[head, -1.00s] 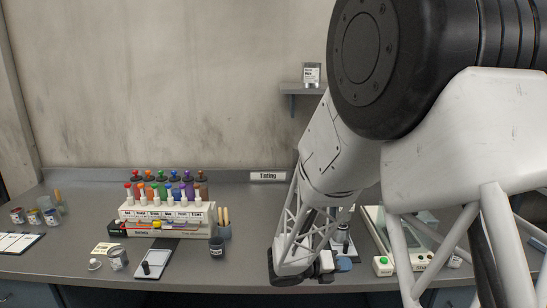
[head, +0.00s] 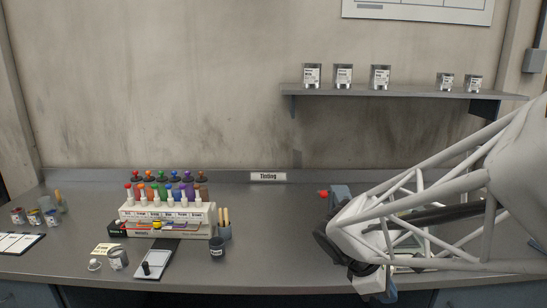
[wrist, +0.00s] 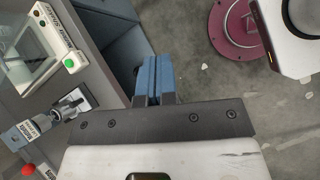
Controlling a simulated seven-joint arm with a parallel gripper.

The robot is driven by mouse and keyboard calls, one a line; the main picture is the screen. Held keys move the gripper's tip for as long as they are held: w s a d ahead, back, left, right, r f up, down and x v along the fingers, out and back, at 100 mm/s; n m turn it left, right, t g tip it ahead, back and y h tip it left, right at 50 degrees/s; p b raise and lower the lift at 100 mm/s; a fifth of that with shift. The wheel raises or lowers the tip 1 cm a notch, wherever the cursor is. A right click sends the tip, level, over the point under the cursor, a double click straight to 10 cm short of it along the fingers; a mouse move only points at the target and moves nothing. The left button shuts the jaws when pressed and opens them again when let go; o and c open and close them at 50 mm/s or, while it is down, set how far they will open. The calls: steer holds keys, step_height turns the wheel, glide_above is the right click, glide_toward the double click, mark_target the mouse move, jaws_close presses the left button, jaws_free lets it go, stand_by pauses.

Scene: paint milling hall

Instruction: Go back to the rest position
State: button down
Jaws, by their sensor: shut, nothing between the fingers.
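My gripper (head: 385,292) shows at the lower right of the head view, near the front edge of the grey bench (head: 300,275). In the wrist view my gripper (wrist: 153,75) has its two blue-padded fingers together, with nothing between them. The fingers are over open space beside the bench, with the floor below. My arm comes in from the right of the head view and hides the right part of the bench.
A tinting rack (head: 165,215) with coloured bottles and a dark cup (head: 217,248) stand left of centre. A shelf (head: 400,93) holds several cans. The wrist view shows a green-buttoned device (wrist: 50,45), a lever device (wrist: 45,122) and a maroon round base (wrist: 235,25).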

steer(key=s+a+r+m+t+y, duration=0.1)
steer(key=s+a+r+m+y, duration=0.1)
steer(key=s+m, duration=0.3)
steer(key=s+a+r+m+t+y, duration=0.2)
steer(key=s+r+m+y, duration=0.2)
steer(key=m, duration=0.4)
steer(key=shift+s+a+m+t+y, duration=0.3)
steer(key=shift+s+a+y, duration=0.15)
steer(key=shift+s, duration=0.85)
